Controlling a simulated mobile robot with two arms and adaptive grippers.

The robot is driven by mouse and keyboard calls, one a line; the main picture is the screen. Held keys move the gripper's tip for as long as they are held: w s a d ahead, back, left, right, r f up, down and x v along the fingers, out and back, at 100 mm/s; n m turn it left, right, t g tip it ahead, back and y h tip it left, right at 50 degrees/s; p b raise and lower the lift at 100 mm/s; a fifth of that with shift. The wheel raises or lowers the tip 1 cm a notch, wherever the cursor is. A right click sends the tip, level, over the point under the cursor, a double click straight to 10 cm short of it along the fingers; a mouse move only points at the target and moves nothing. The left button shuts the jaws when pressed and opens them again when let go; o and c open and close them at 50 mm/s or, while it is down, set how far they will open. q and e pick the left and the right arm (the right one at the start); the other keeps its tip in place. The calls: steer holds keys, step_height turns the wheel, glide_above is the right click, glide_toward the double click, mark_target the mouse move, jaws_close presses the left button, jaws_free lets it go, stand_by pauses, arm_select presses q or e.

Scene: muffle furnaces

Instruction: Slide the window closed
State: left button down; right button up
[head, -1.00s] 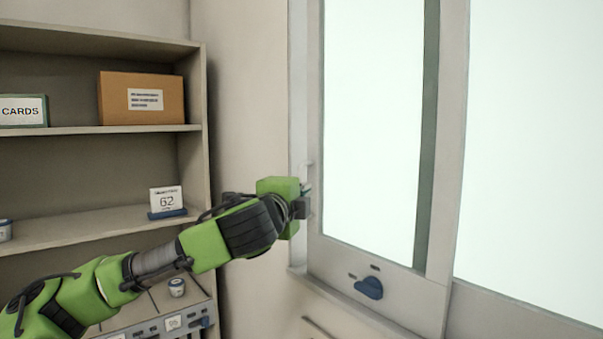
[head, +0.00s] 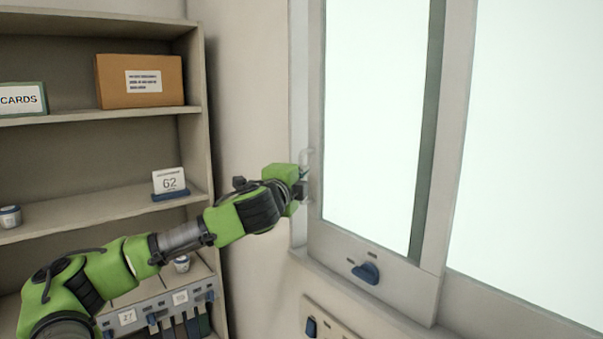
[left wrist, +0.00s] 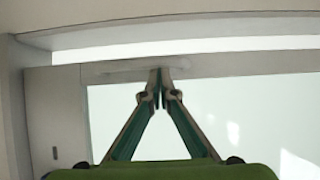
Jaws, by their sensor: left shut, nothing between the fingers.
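The window sash (head: 325,242) is a grey frame around a bright pane on the right in the head view. A pale handle (head: 307,156) stands on its left edge, and a blue knob (head: 366,272) sits on its bottom rail. My left gripper (head: 303,186) is shut and empty, with its tips at the sash's left edge just below the handle. In the left wrist view the shut fingertips (left wrist: 160,76) meet beside the pale handle bar (left wrist: 125,67). A bright strip (left wrist: 200,47) lies beyond that sash edge. I cannot tell whether the fingers touch the handle. My right gripper is not in view.
A shelf unit (head: 205,110) stands on the left with a brown box (head: 140,82), a cards sign (head: 22,98) and a calendar stand (head: 169,181). A switch panel (head: 325,322) is on the wall below the window. A second bright pane (head: 540,150) is at right.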

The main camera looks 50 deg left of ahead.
arm_select(q)
steer(key=shift+d, duration=0.1)
steer(key=a+b, duration=0.3)
steer(key=a, duration=0.3)
steer(key=shift+w, duration=0.15)
steer(key=shift+d, duration=0.1)
